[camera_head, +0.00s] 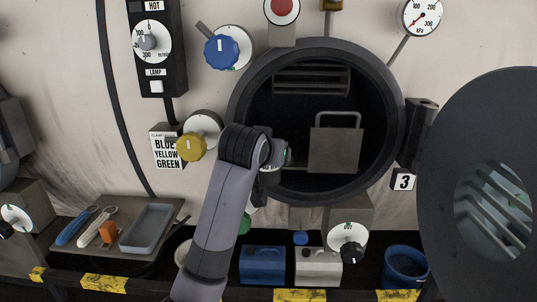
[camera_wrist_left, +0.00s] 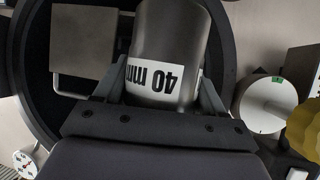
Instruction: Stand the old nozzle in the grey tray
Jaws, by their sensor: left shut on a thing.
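My left gripper (camera_wrist_left: 160,95) is shut on a grey metal cylinder, the nozzle (camera_wrist_left: 172,38), which bears a white label reading "40 mm", upside down in the left wrist view. In the head view my left arm reaches up from the bottom, and the gripper (camera_head: 272,170) is at the left part of the round opening, mostly hidden by my own wrist. The nozzle is hardly visible there. The grey tray (camera_head: 148,228) is a shallow rectangular tray on the side shelf at the lower left, apart from the gripper, and looks empty. My right gripper is out of view.
The round port rim (camera_head: 240,90) surrounds the opening, with a square plate with a handle (camera_head: 335,150) inside. Its open door (camera_head: 450,130) stands right. A yellow knob (camera_head: 191,148) lies left of my wrist. Tools and an orange block (camera_head: 108,232) share the shelf (camera_head: 75,243).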

